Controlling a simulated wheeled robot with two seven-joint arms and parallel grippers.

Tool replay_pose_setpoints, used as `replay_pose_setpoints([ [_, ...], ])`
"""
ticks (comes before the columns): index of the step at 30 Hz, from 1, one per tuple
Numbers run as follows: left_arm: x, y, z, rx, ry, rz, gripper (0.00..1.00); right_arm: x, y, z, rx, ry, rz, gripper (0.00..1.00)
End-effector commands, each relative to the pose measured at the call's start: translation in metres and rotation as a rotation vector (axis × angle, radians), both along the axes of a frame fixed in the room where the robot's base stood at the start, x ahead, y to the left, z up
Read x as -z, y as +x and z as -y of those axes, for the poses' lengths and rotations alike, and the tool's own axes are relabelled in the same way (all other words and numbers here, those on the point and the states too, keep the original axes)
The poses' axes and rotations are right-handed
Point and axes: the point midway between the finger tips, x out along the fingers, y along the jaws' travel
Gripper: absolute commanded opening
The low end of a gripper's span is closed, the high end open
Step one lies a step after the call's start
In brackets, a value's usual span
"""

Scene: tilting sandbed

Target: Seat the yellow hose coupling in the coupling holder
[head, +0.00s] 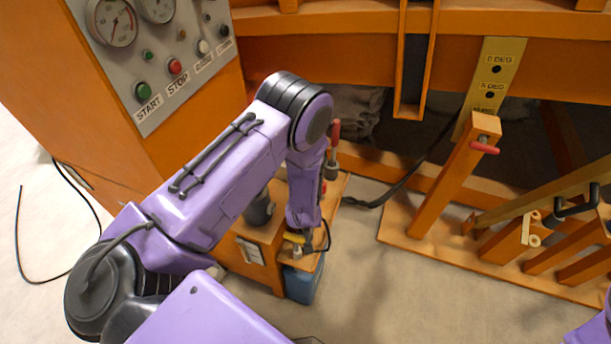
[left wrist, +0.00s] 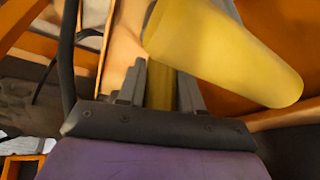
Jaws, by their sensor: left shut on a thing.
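The yellow hose coupling (left wrist: 225,50) is a large smooth yellow cylinder, tilted across the upper middle of the left wrist view. My left gripper (left wrist: 160,88) is shut on its narrower yellow part, which shows between the two grey fingers. In the head view the left gripper (head: 298,246) points down beside the orange pump unit, and a small piece of the yellow coupling (head: 293,237) shows there. My arm hides much of that spot. I cannot make out the coupling holder with certainty. My right gripper is not in view.
The orange control cabinet (head: 185,120) with gauges and buttons stands at the left. The orange pump unit (head: 250,258) and a blue container (head: 303,285) are below my left arm. A black hose (head: 395,190) runs to the right. Orange posts (head: 455,190) stand on a base at the right; floor between is clear.

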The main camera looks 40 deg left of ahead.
Motion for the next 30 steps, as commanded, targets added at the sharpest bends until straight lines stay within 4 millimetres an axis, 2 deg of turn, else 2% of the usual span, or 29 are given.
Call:
replay_pose_setpoints([
  [26, 0.023, 0.000, 0.000, 0.000, 0.001, 0.001, 0.00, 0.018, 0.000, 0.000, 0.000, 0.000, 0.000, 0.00],
  [27, 0.023, 0.001, 0.000, 0.000, 0.001, 0.001, 0.39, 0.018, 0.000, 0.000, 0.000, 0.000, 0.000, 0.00],
  [30, 0.022, 0.000, 0.000, 0.000, 0.001, 0.001, 0.65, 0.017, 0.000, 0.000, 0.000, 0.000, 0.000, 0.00],
])
